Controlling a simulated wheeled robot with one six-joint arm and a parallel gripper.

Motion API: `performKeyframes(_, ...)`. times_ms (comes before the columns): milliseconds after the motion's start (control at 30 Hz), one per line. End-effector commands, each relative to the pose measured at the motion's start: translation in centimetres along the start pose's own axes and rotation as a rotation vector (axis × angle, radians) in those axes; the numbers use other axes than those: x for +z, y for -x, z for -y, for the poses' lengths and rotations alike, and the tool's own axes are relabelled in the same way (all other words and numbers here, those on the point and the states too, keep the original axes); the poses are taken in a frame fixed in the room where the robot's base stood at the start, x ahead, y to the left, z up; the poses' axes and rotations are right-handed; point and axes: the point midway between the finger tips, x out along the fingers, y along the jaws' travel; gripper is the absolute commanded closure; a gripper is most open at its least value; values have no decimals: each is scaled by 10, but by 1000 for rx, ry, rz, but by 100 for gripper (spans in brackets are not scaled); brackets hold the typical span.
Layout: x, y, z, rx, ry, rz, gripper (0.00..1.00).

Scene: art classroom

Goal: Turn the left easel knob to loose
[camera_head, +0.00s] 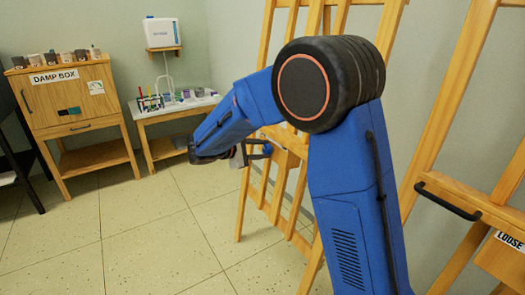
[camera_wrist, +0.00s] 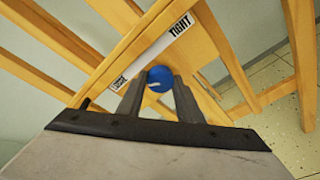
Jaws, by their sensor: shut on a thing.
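The left easel (camera_head: 251,200) stands behind my arm in the head view. In the wrist view, its blue round knob (camera_wrist: 159,74) sits in front of a white label strip (camera_wrist: 150,56) on the wood. The strip reads LOOSE at its lower left end and TIGHT at its upper right end. My gripper (camera_wrist: 159,84) has one finger on each side of the knob and is shut on it. A small pale mark shows low on the knob's left side; its exact pointing is unclear.
A second easel (camera_head: 460,190) with a black handle and a LOOSE label stands at the right. A wooden damp box cabinet (camera_head: 75,100) and a small table (camera_head: 160,116) with art supplies stand at the back left. The tiled floor (camera_head: 150,220) at left is clear.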

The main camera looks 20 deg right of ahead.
Motion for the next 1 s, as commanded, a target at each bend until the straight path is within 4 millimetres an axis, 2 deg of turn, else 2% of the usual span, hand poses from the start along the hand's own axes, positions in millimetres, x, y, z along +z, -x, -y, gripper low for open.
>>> performKeyframes(333, 0, 0, -1, -18, 101, 6, 90)
performKeyframes(800, 0, 0, -1, -20, 111, 6, 90)
performKeyframes(833, 0, 0, -1, -20, 111, 6, 61)
performKeyframes(867, 0, 0, -1, -20, 111, 7, 53)
performKeyframes(900, 0, 0, -1, -20, 111, 7, 49)
performKeyframes(1000, 0, 0, -1, -21, 111, 7, 49)
